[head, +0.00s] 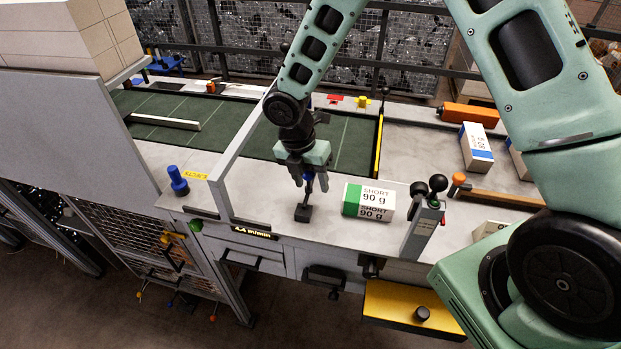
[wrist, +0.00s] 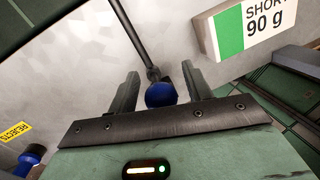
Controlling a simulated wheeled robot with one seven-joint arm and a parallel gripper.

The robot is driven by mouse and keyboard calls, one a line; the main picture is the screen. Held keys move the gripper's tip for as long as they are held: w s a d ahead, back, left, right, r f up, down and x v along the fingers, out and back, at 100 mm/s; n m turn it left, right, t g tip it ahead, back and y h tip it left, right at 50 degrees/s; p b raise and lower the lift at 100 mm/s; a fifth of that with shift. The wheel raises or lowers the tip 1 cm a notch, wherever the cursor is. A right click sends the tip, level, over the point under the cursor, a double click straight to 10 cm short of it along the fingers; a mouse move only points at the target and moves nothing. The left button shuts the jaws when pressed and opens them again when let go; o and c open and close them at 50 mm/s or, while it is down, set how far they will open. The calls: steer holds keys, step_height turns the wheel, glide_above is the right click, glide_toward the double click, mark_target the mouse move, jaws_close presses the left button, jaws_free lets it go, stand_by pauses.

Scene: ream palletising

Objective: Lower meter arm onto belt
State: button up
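A blue knob (head: 309,184) sits low between the fingers of my gripper (head: 309,178) in the head view. A black block (head: 303,213) stands on the pale counter just below it. In the wrist view the blue knob (wrist: 160,94) lies between the two fingers, with a gap visible on each side. A thin dark rod (wrist: 138,38) runs from the knob toward the upper left; it looks like the meter arm, but I cannot be sure. My gripper (wrist: 160,78) is open around the knob. The green belt (head: 170,112) lies behind and left of my gripper.
A ream marked SHORT 90 g (head: 369,202) stands close right of my gripper. A grey post with black knobs (head: 424,222) is further right. A grey upright frame (head: 238,143) stands left. A second blue knob (head: 178,181) is on the left counter, near a yellow label (head: 194,174).

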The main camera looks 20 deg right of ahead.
steer(key=a+r+b, duration=0.1)
steer(key=r+b, duration=0.1)
steer(key=r, duration=0.6)
steer(key=w+a+r+b, duration=0.1)
steer(key=a+r+b, duration=0.1)
steer(key=r, duration=0.7)
steer(key=shift+w+b, duration=0.2)
steer(key=shift+b, duration=0.55)
steer(key=s+a+f+m+y+b, duration=0.1)
steer(key=s+f+m+b, duration=0.7)
steer(key=s, duration=0.4)
steer(key=s+a+f+m+t+y+b, duration=0.1)
steer(key=s+f+m+b, duration=0.6)
steer(key=s+f+m, duration=0.3)
steer(key=s+f, duration=0.2)
steer(key=s, duration=0.1)
steer(key=shift+a+m+y+b, duration=0.3)
steer(key=shift+a+m+b, duration=0.1)
stand_by(0.7)
